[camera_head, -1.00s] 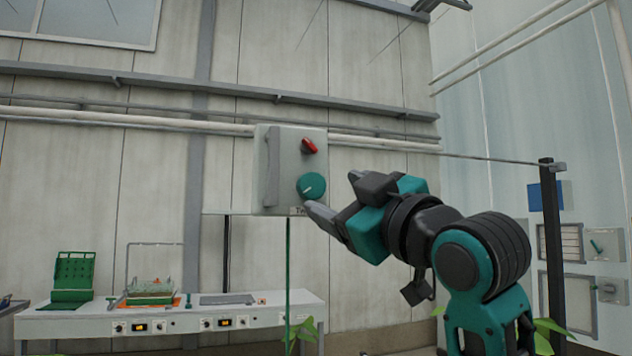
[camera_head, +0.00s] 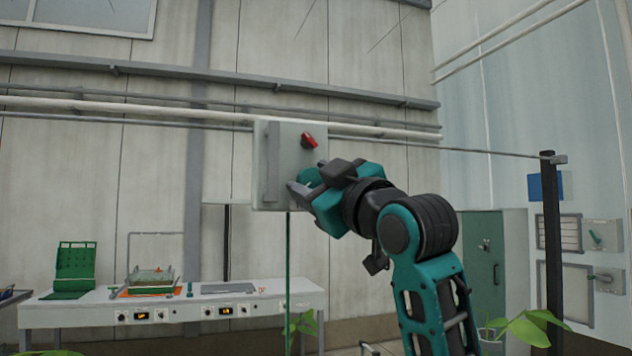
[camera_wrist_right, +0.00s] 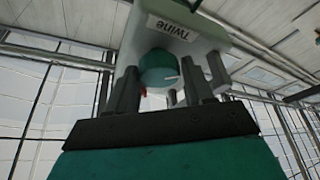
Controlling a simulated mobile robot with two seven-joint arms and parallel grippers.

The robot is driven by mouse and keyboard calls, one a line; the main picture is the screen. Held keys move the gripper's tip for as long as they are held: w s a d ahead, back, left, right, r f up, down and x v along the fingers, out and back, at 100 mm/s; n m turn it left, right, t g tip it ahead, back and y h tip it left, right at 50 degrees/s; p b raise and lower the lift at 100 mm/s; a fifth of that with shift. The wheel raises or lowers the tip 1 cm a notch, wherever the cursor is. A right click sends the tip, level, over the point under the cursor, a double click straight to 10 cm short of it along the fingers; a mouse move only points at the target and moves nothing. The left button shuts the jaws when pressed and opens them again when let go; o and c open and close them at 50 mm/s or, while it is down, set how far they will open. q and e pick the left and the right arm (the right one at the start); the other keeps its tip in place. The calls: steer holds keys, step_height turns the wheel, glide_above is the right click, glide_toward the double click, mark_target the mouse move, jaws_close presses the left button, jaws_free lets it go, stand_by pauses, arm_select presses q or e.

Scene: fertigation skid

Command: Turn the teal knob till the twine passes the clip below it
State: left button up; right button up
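The teal knob (camera_head: 308,176) is on the front of a grey wall box (camera_head: 285,150), partly hidden by my right gripper in the head view. My right gripper (camera_head: 306,177) is at the knob, its fingers apart. In the right wrist view the teal knob (camera_wrist_right: 157,68) shows between the spread fingers (camera_wrist_right: 163,88), with a white pointer mark toward the right. I cannot tell whether the fingers touch it. A label reading "Twine" (camera_wrist_right: 172,28) is on the box. A green line, likely the twine (camera_head: 288,265), hangs straight down below the box. I cannot make out the clip. My left gripper is out of view.
A red switch (camera_head: 309,140) sits just above the knob, and a grey vertical bar (camera_head: 271,160) is left of it. A white bench (camera_head: 70,315) with a green rack (camera_head: 75,270) stands lower left. A plant (camera_head: 530,328) and green cabinet (camera_head: 482,262) are at right.

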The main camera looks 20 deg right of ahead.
steer(key=c, duration=0.7)
steer(key=shift+o, duration=0.2)
steer(key=n+g+y, duration=0.1)
steer(key=n, duration=0.4)
steer(key=shift+d+n+g+y, duration=0.15)
steer(key=shift+n+g+y, duration=0.15)
steer(key=shift+g+y, duration=0.1)
steer(key=shift+n+g, duration=0.55)
steer(key=shift+n, duration=0.85)
steer(key=shift+n+g, duration=0.55)
steer(key=shift+n, duration=0.85)
steer(key=o, duration=1)
steer(key=shift+o, duration=0.2)
steer(key=shift+r, duration=0.1)
